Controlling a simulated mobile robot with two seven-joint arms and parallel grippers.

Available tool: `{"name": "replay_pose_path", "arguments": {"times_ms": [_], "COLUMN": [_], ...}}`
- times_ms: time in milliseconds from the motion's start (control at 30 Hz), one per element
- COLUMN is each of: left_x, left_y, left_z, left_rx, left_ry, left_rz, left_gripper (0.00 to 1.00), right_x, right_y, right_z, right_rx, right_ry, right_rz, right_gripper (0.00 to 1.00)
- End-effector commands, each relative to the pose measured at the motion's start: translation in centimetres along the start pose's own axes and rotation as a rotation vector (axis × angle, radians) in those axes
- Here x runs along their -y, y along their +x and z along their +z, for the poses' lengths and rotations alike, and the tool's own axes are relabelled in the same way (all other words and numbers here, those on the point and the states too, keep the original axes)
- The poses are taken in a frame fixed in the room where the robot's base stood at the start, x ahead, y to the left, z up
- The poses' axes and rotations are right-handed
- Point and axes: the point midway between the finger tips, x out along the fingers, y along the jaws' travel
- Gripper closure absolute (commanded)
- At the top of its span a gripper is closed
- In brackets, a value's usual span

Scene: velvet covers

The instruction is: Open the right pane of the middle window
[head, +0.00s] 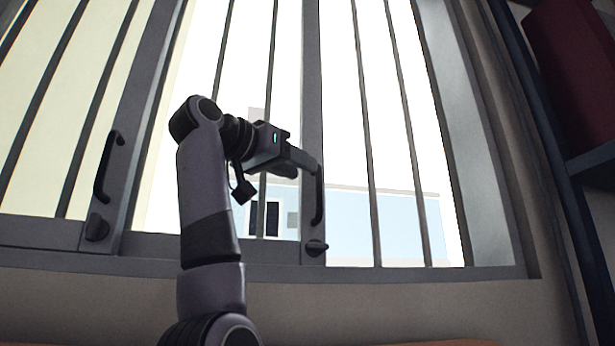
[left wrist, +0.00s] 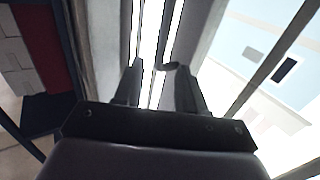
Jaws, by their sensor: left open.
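The barred window pane (head: 408,130) fills the right of the head view, with a grey frame post (head: 312,90) on its left side. A dark upright handle (head: 319,200) is on that post, with a small knob (head: 316,247) below it. My left gripper (head: 306,164) is open at the upper end of this handle; its fingers partly cover it. In the left wrist view the spread fingers (left wrist: 158,82) point at the frame, and a dark handle end (left wrist: 170,66) shows between or just beyond them. I cannot tell whether they touch it. My right gripper is out of view.
Another pane at the left has its own handle (head: 107,166) and knob (head: 97,227). A grey wall strip and a dark shelf (head: 592,160) with a red object (head: 572,60) stand at the right. The sill wall (head: 400,300) runs below the window.

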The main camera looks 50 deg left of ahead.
Motion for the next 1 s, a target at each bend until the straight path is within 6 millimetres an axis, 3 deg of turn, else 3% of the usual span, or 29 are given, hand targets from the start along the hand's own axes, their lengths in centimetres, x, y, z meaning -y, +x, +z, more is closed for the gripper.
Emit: {"name": "replay_pose_path", "arguments": {"times_ms": [100,267,1000], "left_x": [0.0,0.0,0.0], "left_y": [-1.8,-2.9,-2.9], "left_z": [0.1,0.1,0.0], "left_rx": [-0.003,0.000,0.000], "left_ry": [-0.001,0.000,0.000], "left_rz": [-0.001,-0.001,0.000], "left_gripper": [0.60,0.60,0.60], "right_x": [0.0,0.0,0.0], "right_y": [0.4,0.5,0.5], "right_z": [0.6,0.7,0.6], "right_rx": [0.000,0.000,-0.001], "right_ry": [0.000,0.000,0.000], "right_rz": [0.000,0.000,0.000], "right_gripper": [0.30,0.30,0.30]}}
